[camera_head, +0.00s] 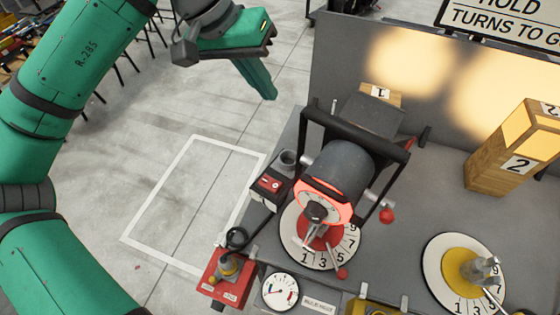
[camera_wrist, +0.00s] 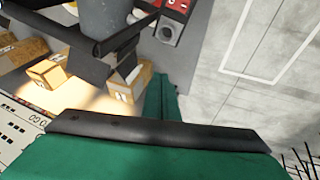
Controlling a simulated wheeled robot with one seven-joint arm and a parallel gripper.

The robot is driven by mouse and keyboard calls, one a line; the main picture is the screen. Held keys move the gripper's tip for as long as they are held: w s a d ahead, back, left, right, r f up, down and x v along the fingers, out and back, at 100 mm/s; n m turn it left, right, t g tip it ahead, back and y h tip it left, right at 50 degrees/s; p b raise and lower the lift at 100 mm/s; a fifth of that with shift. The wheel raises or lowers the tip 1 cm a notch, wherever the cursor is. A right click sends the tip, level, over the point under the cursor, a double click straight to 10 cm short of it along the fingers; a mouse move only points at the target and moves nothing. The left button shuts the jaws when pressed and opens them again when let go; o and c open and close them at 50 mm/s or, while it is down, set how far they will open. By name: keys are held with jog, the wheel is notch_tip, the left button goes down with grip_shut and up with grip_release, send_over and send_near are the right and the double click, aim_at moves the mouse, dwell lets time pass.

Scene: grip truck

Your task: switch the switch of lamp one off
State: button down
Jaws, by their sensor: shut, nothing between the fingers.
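A wooden block labelled 1 (camera_head: 381,93) stands at the back of the grey bench, partly hidden behind a black-framed grey drum (camera_head: 345,165). I cannot tell for sure which part is lamp one's switch. A small black box with a red panel (camera_head: 270,183) sits at the bench's left edge. A red box with a knob (camera_head: 227,272) is at the front left corner. My gripper (camera_head: 265,93) is shut and empty, in the air left of the bench, apart from everything. Its green fingers also show in the wrist view (camera_wrist: 160,95).
Numbered dials (camera_head: 335,258) and a gauge (camera_head: 280,291) line the bench front. The black frame (camera_head: 395,150) rises above the bench.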

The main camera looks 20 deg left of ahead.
aim_at(274, 183)
jog(key=s+d+f+m+g+y, duration=0.2)
jog(key=s+d+g, duration=0.1)
jog(key=s, duration=0.4)
jog(key=shift+f+m+g, duration=0.3)
jog(key=shift+f+g, duration=0.05)
jog(key=shift+g, duration=0.15)
jog(key=shift+s+f, duration=0.1)
jog(key=f, duration=0.4)
jog(key=d+f, duration=0.1)
jog(key=f, duration=0.8)
jog(key=shift+s+d+f, duration=0.25)
jog(key=shift+d+f, duration=0.05)
jog(key=shift+d, duration=0.05)
jog(key=shift+d+f+y, duration=0.1)
jog(key=shift+f+y, duration=0.15)
jog(key=shift+y, duration=0.15)
jog(key=shift+w+a+r, duration=0.2)
jog(key=shift+a+r, duration=0.1)
jog(key=shift+a, duration=0.4)
